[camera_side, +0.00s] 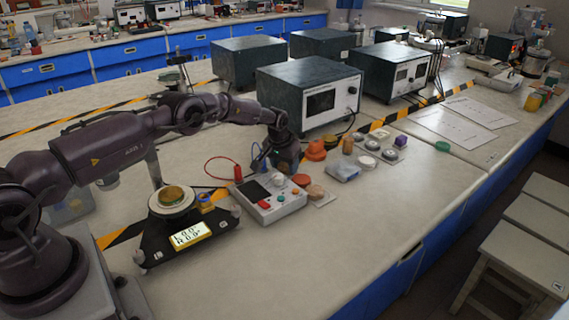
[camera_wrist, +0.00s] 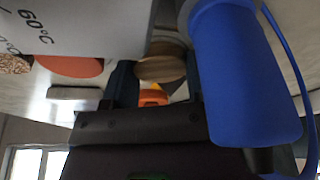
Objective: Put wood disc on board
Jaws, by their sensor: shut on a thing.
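My gripper (camera_side: 283,160) points down just behind the white control box in the side view. In the wrist view its two dark fingers (camera_wrist: 159,80) are shut on a brown wood disc (camera_wrist: 160,68), seen nearly edge-on between them. In the side view the wood disc is hidden by my gripper. A white control box (camera_side: 285,209) with a dark panel is in front of my gripper; a white face marked 60°C (camera_wrist: 85,22) fills the upper left of the wrist view. I cannot tell which surface is the board.
A red disc (camera_side: 301,180) and a tan disc (camera_side: 316,191) lie right of the box. Orange pieces (camera_side: 316,150) and small plates (camera_side: 385,153) lie farther right. A large blue cylinder (camera_wrist: 240,75) is close beside my gripper. A black three-legged device (camera_side: 185,235) stands left. The front bench is clear.

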